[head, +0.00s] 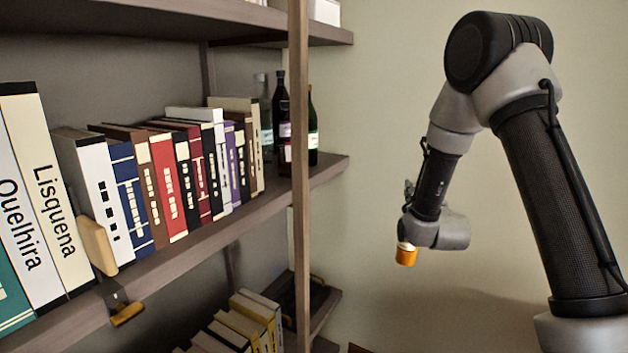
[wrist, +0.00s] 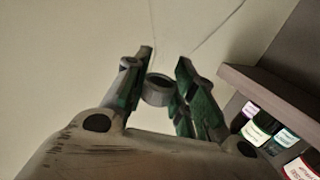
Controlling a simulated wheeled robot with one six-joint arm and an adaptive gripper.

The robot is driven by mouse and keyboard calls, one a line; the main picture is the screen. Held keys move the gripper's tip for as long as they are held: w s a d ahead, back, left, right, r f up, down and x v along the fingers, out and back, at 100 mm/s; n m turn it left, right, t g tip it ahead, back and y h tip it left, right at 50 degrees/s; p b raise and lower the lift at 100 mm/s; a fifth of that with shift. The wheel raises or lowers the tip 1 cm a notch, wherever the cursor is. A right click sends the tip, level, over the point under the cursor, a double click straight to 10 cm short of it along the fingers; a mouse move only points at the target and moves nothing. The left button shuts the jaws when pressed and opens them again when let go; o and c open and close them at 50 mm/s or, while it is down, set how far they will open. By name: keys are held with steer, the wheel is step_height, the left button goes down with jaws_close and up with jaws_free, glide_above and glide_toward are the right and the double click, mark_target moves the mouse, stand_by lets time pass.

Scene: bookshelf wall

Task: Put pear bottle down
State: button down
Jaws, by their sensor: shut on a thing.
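My gripper (wrist: 165,57) shows in the wrist view with its two green-and-dark fingers on either side of a small round grey piece with a dark ring-like end (wrist: 158,90). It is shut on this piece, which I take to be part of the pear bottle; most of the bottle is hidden. In the head view, a small orange cylinder (head: 406,256) with a pale top shows under the end of my arm, in the air right of the shelf. I cannot tell if it is the same thing. The fingers are not clear in the head view.
Several dark bottles (head: 312,130) stand at the right end of the middle shelf (head: 328,170), beyond a row of books (head: 165,185). Their labels also show in the wrist view (wrist: 287,138). A wooden post (head: 299,200) rises before the shelf end. Bare wall lies behind my arm.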

steer(key=s+f, duration=0.3)
steer(key=f, duration=0.4)
steer(key=s+f, duration=0.3)
steer(key=f, duration=0.5)
steer(key=s+r, duration=0.1)
steer(key=s, duration=0.2)
steer(key=s+r, duration=0.1)
steer(key=shift+s+a+r, duration=0.2)
steer(key=shift+a+r, duration=0.1)
